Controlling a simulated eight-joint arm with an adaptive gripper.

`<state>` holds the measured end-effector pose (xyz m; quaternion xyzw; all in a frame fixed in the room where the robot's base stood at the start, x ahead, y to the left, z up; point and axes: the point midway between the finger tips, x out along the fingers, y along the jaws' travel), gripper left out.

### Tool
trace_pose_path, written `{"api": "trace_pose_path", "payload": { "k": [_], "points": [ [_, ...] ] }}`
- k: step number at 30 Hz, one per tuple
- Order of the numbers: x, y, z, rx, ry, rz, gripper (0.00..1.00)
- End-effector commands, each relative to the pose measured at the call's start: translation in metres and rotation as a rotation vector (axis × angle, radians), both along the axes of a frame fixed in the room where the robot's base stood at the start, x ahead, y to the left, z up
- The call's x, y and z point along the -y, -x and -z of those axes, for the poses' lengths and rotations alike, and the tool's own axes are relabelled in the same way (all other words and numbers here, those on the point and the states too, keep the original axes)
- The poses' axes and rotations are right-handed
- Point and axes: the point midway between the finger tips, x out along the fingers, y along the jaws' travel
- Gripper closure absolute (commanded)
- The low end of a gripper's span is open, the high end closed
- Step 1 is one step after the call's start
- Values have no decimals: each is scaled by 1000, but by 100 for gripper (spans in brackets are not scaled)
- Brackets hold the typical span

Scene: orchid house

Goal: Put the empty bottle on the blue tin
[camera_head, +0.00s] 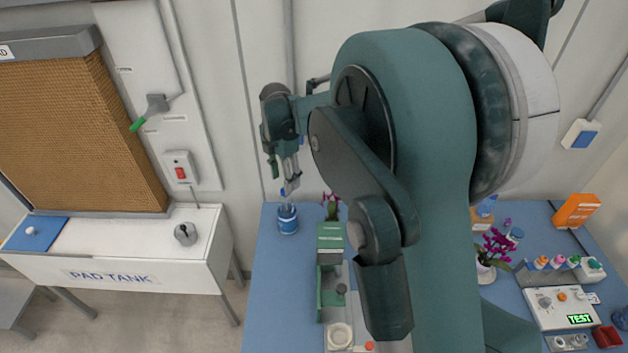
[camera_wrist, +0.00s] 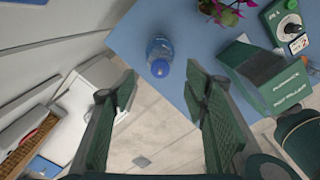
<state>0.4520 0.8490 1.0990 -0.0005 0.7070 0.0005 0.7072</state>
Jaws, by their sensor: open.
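The blue tin (camera_head: 288,224) stands on the blue bench near its left edge, close to the wall. The empty bottle (camera_head: 286,207), clear with a blue cap, appears to stand upright on top of the tin. In the wrist view the bottle (camera_wrist: 160,47) shows its blue cap toward me, just beyond the fingertips; the tin is hard to separate from it there. My gripper (camera_head: 290,187) is above the bottle, pointing down. In the wrist view my gripper (camera_wrist: 162,78) is open and empty, with its fingers apart on either side of the cap.
A green boxed device (camera_head: 330,238) and a potted orchid (camera_head: 331,204) stand right of the tin. The white pad tank (camera_head: 120,270) is left, across a floor gap. Another orchid (camera_head: 494,246), an orange box (camera_head: 576,211) and a test meter (camera_head: 560,308) are farther right.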

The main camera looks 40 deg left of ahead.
Motion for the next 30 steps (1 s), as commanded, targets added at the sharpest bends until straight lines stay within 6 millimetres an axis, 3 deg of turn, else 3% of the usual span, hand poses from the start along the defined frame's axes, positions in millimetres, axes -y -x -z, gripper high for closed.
{"api": "trace_pose_path", "payload": {
  "k": [17,23,30],
  "points": [
    [6,-6,-5,2,-4,22,55],
    [33,-29,-26,10,-20,119,55],
    [94,-73,-67,26,-59,328,55]
  ]
}}
